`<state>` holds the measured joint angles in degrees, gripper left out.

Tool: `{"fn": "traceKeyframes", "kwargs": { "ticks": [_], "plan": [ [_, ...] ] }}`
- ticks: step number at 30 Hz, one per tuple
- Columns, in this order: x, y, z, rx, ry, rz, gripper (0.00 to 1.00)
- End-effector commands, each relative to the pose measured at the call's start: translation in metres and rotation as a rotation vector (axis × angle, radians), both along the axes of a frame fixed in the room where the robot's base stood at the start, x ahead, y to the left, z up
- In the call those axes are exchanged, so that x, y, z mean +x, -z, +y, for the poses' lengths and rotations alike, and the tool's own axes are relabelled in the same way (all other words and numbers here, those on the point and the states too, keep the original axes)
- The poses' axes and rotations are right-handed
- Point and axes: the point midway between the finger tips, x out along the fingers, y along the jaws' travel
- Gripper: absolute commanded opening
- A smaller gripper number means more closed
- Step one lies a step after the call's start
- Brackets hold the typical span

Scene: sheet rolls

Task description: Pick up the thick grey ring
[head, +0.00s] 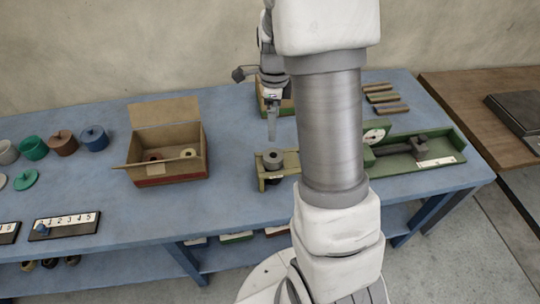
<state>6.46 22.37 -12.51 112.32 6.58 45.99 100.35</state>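An open cardboard box (170,177) with rolls inside stands left of the holder. A green tray (430,157) with a dark tool lies to the right. Table between box and holder is clear.

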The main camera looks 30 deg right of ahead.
Motion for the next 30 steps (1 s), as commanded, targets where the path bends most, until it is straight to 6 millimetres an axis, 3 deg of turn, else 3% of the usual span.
{"fn": "traceKeyframes", "kwargs": {
  "ticks": [9, 19, 30],
  "plan": [
    [-0.002, 0.068, 0.0, 0.002, 0.0, 0.005, 1.0],
    [-0.002, 0.094, 0.0, 0.001, -0.001, 0.003, 1.0],
    [-0.003, 0.137, 0.001, 0.001, -0.002, 0.001, 1.0]
  ]
}}
